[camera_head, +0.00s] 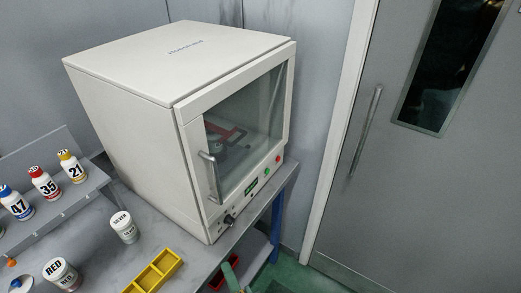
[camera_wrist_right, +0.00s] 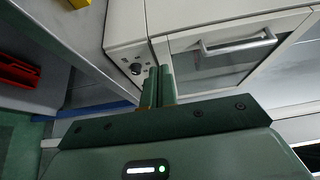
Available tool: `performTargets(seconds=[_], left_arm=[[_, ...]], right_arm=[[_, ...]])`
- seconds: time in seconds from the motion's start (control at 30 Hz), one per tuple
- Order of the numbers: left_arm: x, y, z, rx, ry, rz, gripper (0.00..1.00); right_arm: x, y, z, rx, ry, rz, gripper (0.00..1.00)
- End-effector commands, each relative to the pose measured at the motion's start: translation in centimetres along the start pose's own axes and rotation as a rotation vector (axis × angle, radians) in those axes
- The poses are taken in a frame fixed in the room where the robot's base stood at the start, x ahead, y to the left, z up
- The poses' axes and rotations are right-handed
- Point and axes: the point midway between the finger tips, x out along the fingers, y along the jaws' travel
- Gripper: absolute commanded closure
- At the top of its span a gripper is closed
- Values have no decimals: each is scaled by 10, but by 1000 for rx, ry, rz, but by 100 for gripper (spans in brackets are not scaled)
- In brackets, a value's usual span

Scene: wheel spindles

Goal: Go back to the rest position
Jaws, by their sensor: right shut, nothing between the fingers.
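My right gripper (camera_head: 230,274) shows small at the bottom of the head view, in front of the bench edge and below the white machine (camera_head: 125,92). In the right wrist view its two green fingers (camera_wrist_right: 159,84) are together with nothing between them. They point toward the lower front of the machine, close to its black knob (camera_wrist_right: 136,69). I cannot tell whether they touch it. The machine's glass door (camera_head: 245,130) is shut, with its handle (camera_head: 209,177) on the left side. My left gripper is not in view.
The grey bench (camera_head: 95,238) carries a yellow tray (camera_head: 154,272), a white SILVER jar (camera_head: 124,228) and a RED jar (camera_head: 61,273). Numbered bottles stand on a rack (camera_head: 92,183) at left. A red bin (camera_wrist_right: 20,72) is below the bench. A grey door (camera_head: 410,185) is at right.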

Motion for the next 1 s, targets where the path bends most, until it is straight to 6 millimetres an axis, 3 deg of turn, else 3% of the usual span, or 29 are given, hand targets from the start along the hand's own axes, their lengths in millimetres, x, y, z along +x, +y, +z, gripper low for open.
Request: performTargets(seconds=[0.17,0.27,0.37,0.5,0.6,0.8,1.0], left_arm=[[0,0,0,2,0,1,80],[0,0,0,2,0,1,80],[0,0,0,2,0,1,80],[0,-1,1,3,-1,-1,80],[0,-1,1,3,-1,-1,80],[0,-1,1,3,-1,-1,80],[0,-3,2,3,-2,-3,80]], right_arm=[[-2,-6,-4,-122,-46,14,100],[-8,-12,-18,-378,-128,59,100],[-28,-7,-53,-765,-226,182,100],[-80,9,-134,-1291,-363,499,100],[-120,10,-185,-1520,-438,720,100],[-185,-4,-253,-1750,-546,1068,100],[-244,-30,-299,-1856,-637,1368,100]])
